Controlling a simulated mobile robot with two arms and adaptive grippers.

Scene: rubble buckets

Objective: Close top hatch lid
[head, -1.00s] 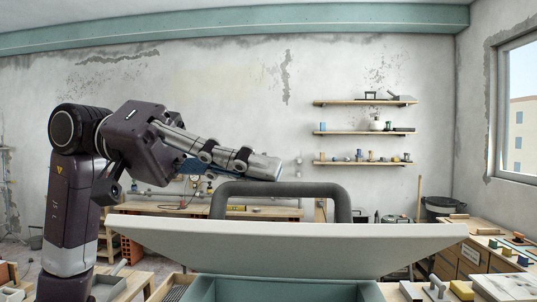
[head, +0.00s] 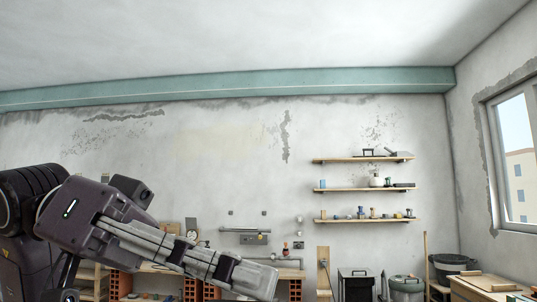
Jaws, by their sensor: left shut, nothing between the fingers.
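My left gripper (head: 256,279) reaches in from the left and points to the lower right, with its fingers together and nothing held between them. Its tips are near the bottom edge of the head view. The hatch lid and its handle are not in this view, so I cannot see how the lid sits. My right gripper is not in view.
Behind the gripper, a workbench (head: 290,272) with bricks under it stands along the back wall. Three shelves (head: 365,221) hang at the right. Bins (head: 407,284) and a black bucket (head: 453,266) stand below.

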